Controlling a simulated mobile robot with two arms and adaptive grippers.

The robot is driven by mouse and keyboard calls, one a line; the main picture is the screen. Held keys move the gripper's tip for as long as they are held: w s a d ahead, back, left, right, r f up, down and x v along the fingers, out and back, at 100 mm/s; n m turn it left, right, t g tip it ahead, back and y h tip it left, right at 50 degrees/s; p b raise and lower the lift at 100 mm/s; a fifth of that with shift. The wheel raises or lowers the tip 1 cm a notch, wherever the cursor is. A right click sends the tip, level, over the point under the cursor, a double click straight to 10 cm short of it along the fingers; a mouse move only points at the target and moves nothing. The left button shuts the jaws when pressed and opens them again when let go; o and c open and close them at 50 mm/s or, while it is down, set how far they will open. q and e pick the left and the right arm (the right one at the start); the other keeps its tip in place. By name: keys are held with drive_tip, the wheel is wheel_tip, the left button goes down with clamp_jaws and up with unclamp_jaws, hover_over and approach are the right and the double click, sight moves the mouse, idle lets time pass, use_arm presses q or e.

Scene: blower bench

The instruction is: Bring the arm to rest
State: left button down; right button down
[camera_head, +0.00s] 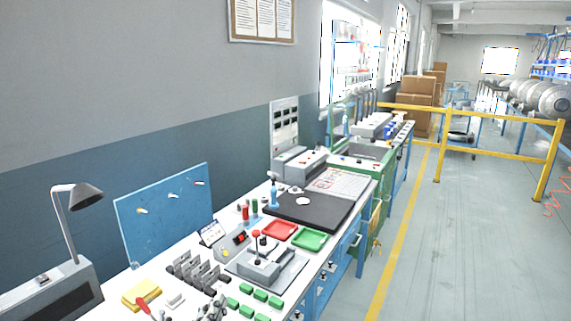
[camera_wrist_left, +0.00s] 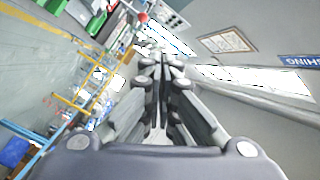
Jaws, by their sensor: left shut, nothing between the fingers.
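My left gripper (camera_head: 214,308) shows at the bottom edge of the head view, low over the front of the white bench (camera_head: 136,279). Only its tip part is in that picture. In the left wrist view the fingers of this gripper (camera_wrist_left: 161,62) are together and hold nothing. The rest of the left arm is out of the head view. My right gripper does not show in either view.
Near the left gripper are green blocks (camera_head: 261,295), grey upright holders (camera_head: 197,272) and a grey fixture with a red knob (camera_head: 264,262). A red tray (camera_head: 280,230), a green tray (camera_head: 309,239) and a desk lamp (camera_head: 83,195) stand around. The floor right of the bench is clear.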

use_arm(q)
drive_tip(key=s+a+f+n+g+y, duration=0.1)
drive_tip(key=s+a+f+n+g, duration=0.25)
drive_tip(key=s+f, duration=0.3)
drive_tip(key=s+a+f+n+g+y, duration=0.2)
drive_tip(key=s+f+n+g, duration=0.25)
drive_tip(key=f, duration=0.25)
drive_tip(key=s+f+n+g+h, duration=0.1)
drive_tip(key=s+f+n+g, duration=0.4)
drive_tip(key=s, duration=1.3)
wheel_tip(320, 180, down, 29)
drive_tip(key=s+m+g, duration=0.2)
drive_tip(key=m+g, duration=0.1)
drive_tip(key=s+a+f, duration=0.3)
drive_tip(key=s+f, duration=1.2)
drive_tip(key=s, duration=0.1)
drive_tip(key=shift+s+g, duration=0.25)
drive_tip(key=shift+g, duration=0.15)
